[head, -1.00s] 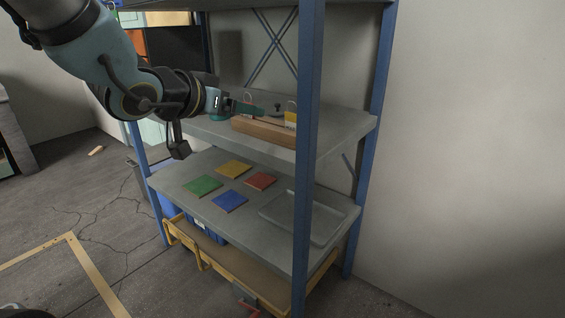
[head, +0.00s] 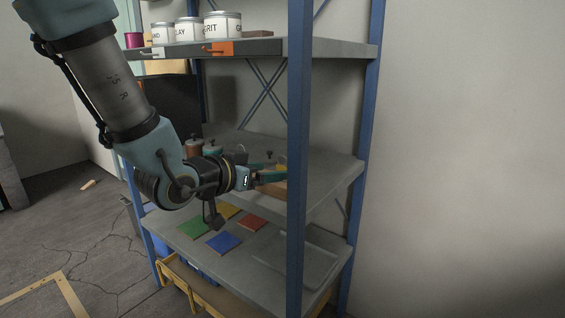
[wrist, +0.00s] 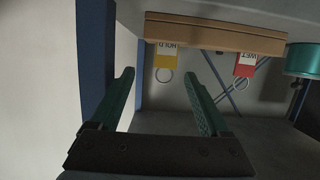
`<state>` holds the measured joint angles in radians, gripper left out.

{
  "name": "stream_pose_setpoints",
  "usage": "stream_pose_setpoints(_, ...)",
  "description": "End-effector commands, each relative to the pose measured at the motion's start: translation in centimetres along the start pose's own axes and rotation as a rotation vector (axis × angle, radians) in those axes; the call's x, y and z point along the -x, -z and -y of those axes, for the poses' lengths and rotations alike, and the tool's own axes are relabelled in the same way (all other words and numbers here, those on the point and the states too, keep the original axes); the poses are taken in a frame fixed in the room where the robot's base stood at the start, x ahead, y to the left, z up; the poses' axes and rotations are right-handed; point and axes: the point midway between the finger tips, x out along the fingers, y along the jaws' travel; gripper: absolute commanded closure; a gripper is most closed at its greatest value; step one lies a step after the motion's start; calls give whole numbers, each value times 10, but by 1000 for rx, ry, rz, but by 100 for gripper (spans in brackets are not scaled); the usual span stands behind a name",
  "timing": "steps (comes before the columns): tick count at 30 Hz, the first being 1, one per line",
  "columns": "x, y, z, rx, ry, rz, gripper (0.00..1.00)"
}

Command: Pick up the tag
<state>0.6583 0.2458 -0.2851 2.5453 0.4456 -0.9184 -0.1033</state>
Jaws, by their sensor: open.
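In the wrist view, which is upside down, two tags stand in a wooden block (wrist: 215,33). One is yellow and white, reads "HOLD" (wrist: 166,58) and has a metal ring. The other is red and white, reads "WET" (wrist: 245,66) and also has a ring. My gripper (wrist: 160,64) is open and empty. Its teal fingers point at the block, with the HOLD tag between the fingertips in the picture; I cannot tell the depth gap. In the head view my gripper (head: 272,177) is over the middle shelf by the block (head: 272,190), which is partly hidden.
A blue rack post (head: 299,140) stands close to the right of my gripper. Several labelled cans (head: 222,25) are on the upper shelf. A teal cylinder (wrist: 303,61) is near the WET tag. Coloured squares (head: 224,242) and a grey tray (head: 292,262) lie on the lower shelf.

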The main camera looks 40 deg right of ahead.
Motion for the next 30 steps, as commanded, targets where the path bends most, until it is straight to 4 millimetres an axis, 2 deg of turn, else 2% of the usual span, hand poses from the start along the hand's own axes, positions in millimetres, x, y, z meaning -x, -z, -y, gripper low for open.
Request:
stream_pose_setpoints(3, -4, 5, -1, 4, -3, 4, 20)
stream_pose_setpoints(17, -20, -2, 2, -6, 10, 4, 20)
stream_pose_setpoints(24, -54, -1, 8, -6, 9, 4, 20)
stream_pose_setpoints(30, -68, -2, 8, -6, 10, 5, 20)
